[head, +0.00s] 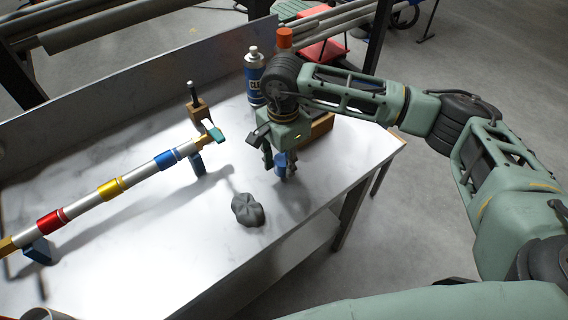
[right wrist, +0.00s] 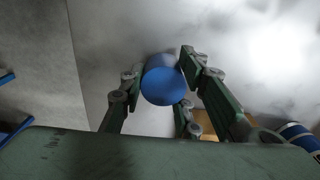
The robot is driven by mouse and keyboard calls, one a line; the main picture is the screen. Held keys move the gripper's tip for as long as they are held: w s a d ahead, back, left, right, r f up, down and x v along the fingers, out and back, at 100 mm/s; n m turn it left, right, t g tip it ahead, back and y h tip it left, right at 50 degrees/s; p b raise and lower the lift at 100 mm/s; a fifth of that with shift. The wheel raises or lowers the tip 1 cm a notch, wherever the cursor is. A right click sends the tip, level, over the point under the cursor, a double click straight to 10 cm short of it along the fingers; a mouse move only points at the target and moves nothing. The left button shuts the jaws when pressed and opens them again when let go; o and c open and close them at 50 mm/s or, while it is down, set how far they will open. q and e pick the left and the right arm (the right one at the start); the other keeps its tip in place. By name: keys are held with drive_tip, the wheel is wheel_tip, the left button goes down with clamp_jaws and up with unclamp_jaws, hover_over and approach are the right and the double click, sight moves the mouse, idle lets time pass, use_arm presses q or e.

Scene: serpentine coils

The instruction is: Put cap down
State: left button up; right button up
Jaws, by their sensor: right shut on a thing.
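A blue cap (head: 281,160) is held between the fingers of my right gripper (head: 279,168). In the right wrist view the round blue cap (right wrist: 163,82) sits between the fingers of the right gripper (right wrist: 160,78), which is shut on it. The gripper points down over the right part of the white table (head: 130,255). I cannot tell whether the cap touches the table top. My left gripper is not in view.
A pipe with red, yellow and blue bands (head: 136,178) stands on supports at the left. A grey cloth lump (head: 247,209) lies in front of the gripper. A blue spray can (head: 254,78) stands behind it. A wooden box (head: 319,130) is close at the right.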

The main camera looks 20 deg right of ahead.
wheel_tip(320, 180, down, 2)
drive_tip(key=shift+f+p, duration=0.15)
drive_tip(key=shift+p, duration=0.2)
drive_tip(key=shift+f, duration=0.1)
drive_tip(key=shift+f+b, duration=0.15)
drive_tip(key=shift+b, duration=0.15)
drive_tip(key=o, duration=0.8)
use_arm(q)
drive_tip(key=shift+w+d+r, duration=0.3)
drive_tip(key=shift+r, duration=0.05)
